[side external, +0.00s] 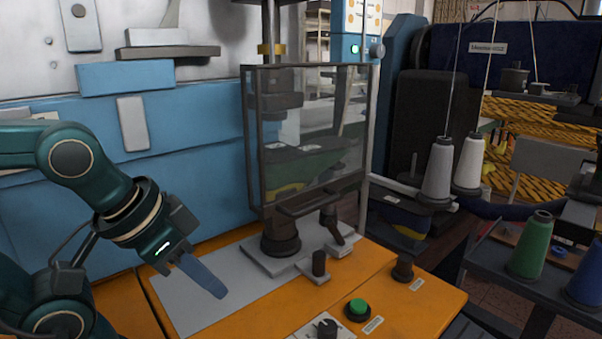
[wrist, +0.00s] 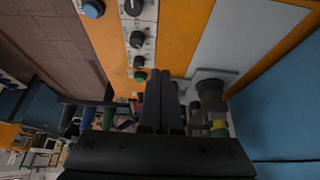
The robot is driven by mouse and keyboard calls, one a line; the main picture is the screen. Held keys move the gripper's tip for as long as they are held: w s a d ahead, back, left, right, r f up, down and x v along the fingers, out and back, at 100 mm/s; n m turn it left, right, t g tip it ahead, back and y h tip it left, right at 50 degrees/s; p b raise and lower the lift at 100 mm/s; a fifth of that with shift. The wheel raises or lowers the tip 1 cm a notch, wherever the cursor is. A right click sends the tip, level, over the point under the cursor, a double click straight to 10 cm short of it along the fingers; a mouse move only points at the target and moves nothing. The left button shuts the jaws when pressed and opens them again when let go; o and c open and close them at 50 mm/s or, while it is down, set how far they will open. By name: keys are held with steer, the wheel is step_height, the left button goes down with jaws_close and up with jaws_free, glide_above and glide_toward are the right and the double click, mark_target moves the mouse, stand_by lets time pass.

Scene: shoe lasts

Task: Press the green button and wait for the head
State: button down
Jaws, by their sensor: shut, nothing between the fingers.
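The green button (side external: 358,307) sits in a dark round base at the front of the orange table, beside a small label. In the wrist view, a green cap on a dark base, which looks like this button (wrist: 140,76), is just left of the fingertips. My gripper (side external: 221,293) is shut and empty, its fingers pointing down and right over the grey plate, left of the button and apart from it. The shut fingers also show in the wrist view (wrist: 160,72). The machine's head (side external: 283,98) is behind a clear framed guard (side external: 318,135), above a dark round fixture (side external: 280,235).
A small dark post (side external: 319,265) and a dark knob (side external: 402,268) stand on the table, with a control plate (side external: 300,333) at the front edge. Thread spools, including a green one (side external: 531,245), stand at right. The grey plate (side external: 195,300) under my gripper is mostly clear.

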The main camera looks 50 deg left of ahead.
steer(key=w+a+r+m+y, duration=0.1)
steer(key=w+m, duration=0.1)
steer(key=w, duration=0.5)
steer(key=m+t, duration=0.4)
steer(key=m, duration=0.2)
glide_above(354, 306)
steer(key=shift+f, duration=1.9)
steer(key=shift+s+f, duration=0.1)
steer(key=shift+f, duration=4.35)
steer(key=shift+f, duration=0.1)
steer(key=shift+f, duration=0.3)
